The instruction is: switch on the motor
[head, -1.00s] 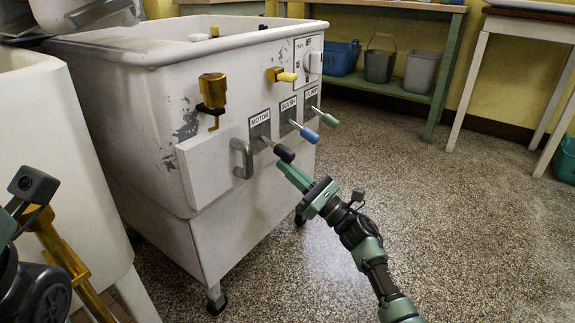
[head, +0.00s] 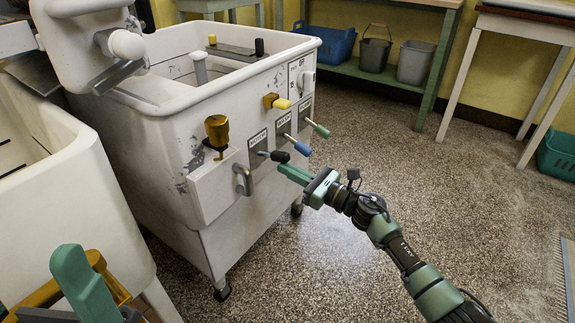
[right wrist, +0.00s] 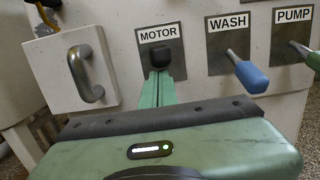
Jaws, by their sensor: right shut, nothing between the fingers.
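The motor lever, with a black knob (head: 281,156), sticks out from a grey plate labelled MOTOR on the white washer (head: 215,215). Its stem is nearly level, while the wash lever (head: 301,148) and pump lever (head: 320,130) slope down. My right gripper (head: 283,168) is shut and empty, its tips just under the black knob. In the right wrist view the knob (right wrist: 160,57) sits right above the fingertips (right wrist: 159,76); contact looks likely but is not certain. Part of my left gripper (head: 85,285) shows at the lower left; its jaw opening is unclear.
A grey handle (head: 243,181) on a white box is left of the motor lever. A gold cup-like fitting (head: 217,130) and yellow-tipped tap (head: 278,102) are above. A white tub (head: 85,190) stands left.

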